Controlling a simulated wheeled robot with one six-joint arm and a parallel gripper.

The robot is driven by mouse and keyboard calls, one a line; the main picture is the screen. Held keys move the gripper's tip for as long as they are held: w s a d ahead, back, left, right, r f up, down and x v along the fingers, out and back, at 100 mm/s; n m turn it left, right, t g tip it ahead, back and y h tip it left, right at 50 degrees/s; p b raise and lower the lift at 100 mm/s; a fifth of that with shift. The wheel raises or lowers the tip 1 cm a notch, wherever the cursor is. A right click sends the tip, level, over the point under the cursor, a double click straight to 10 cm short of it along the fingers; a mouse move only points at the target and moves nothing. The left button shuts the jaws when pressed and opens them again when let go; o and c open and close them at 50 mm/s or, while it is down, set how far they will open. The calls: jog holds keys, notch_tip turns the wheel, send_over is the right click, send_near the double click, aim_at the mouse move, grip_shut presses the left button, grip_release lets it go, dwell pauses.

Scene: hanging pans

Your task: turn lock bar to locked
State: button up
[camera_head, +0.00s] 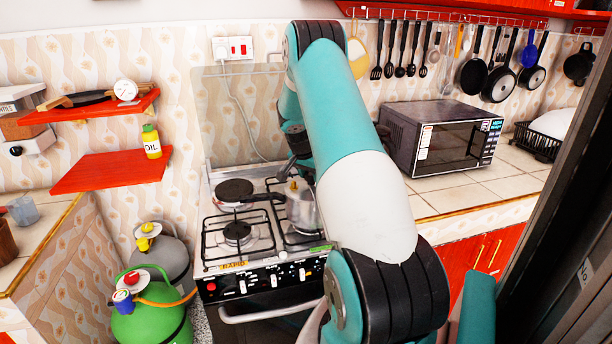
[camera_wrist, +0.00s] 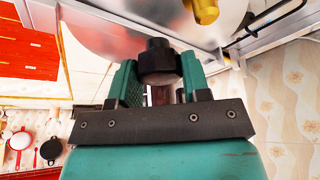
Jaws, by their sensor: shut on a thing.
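A silver pot (camera_head: 301,208) with a lid stands on the stove, partly hidden by my arm; a black handle (camera_head: 262,196) points left from it. In the wrist view, my gripper (camera_wrist: 160,82) is shut on a black knob-like piece (camera_wrist: 158,56), which lies between its two green fingers. This piece is likely the end of the lock bar, but the rest of the bar is hidden or cannot be made out. The pot's shiny metal (camera_wrist: 105,22) and a brass fitting (camera_wrist: 204,10) show just beyond the fingers. In the head view, my gripper is mostly hidden near the pot.
The stove (camera_head: 235,285) has black pan supports and a dark burner cap (camera_head: 234,190). A microwave (camera_head: 445,140) stands on the counter at right. Red shelves (camera_head: 110,170) hang at left. Green (camera_head: 150,325) and grey gas cylinders stand left of the stove.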

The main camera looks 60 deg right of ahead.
jog(key=o, duration=1.3)
jog(key=shift+r, duration=0.1)
jog(key=b+v, duration=0.3)
jog(key=v, duration=1.4)
jog(key=shift+a+b, duration=0.15)
jog(key=shift+b, duration=0.15)
